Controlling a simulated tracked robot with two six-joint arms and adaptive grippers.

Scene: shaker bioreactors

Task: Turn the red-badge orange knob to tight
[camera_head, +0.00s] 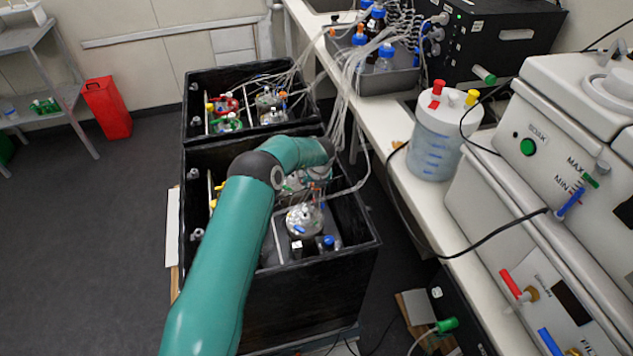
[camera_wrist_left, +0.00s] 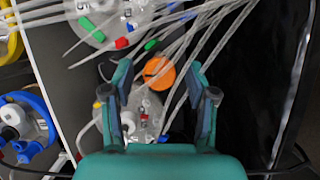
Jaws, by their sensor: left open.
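An orange knob (camera_wrist_left: 158,73) shows in the left wrist view, near the top of a clear vessel (camera_wrist_left: 146,110). A small red mark (camera_wrist_left: 144,119) is below it on that vessel; I cannot tell whether it is the badge. My left gripper (camera_wrist_left: 158,66) is open, with one finger on each side of the knob in the picture. I see no contact, and the depth between fingers and knob is unclear. In the head view my left arm reaches into the near black box (camera_head: 330,275) and hides much of the vessel area. My right gripper is not in view.
Several thin clear tubes (camera_wrist_left: 225,30) cross close to the fingers. A vessel with coloured caps (camera_wrist_left: 100,20) lies above, and a blue-ringed vessel (camera_wrist_left: 22,130) at left. The dark box wall (camera_wrist_left: 275,60) stands at right. A bench (camera_head: 395,160) with equipment flanks the boxes.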

